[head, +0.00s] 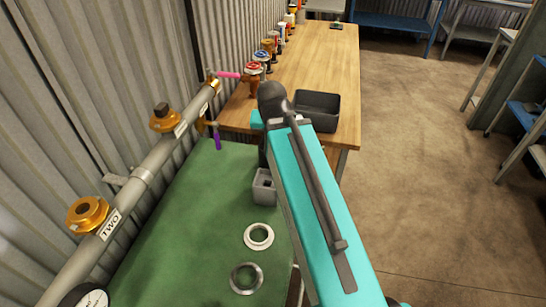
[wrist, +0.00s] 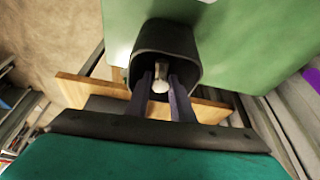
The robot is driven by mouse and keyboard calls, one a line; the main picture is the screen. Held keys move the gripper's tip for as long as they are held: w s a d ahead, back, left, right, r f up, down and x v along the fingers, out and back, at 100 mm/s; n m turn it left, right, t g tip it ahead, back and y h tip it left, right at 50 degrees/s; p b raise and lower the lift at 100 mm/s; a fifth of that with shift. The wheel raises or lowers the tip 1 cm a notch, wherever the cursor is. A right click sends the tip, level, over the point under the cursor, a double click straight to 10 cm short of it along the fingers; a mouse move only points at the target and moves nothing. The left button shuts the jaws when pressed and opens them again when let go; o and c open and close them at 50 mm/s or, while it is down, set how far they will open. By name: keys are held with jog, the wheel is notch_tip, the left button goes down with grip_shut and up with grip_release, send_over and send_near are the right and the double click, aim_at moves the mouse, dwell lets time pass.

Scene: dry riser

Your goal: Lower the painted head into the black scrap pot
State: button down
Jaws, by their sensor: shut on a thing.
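The dark scrap pot (wrist: 184,40) stands on the green bench top in the wrist view, its mouth open towards my camera. In the head view a grey-black square pot (head: 264,187), which looks like the same one, stands at the green top's right edge, partly behind my arm. My gripper (wrist: 161,82) is shut on a small pale round thing (wrist: 160,86), apparently the painted head. The fingertips and this thing overlap the pot's mouth in the wrist view; how deep they are I cannot tell.
Two metal rings (head: 258,236) (head: 246,278) lie on the green bench (head: 190,215). A pipe (head: 150,165) with brass outlets runs along the left wall. A black tray (head: 318,108) and a row of fittings (head: 265,55) stand on the wooden bench.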

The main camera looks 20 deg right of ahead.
jog(key=c, duration=1.5)
grip_release()
jog(key=shift+o, duration=0.2)
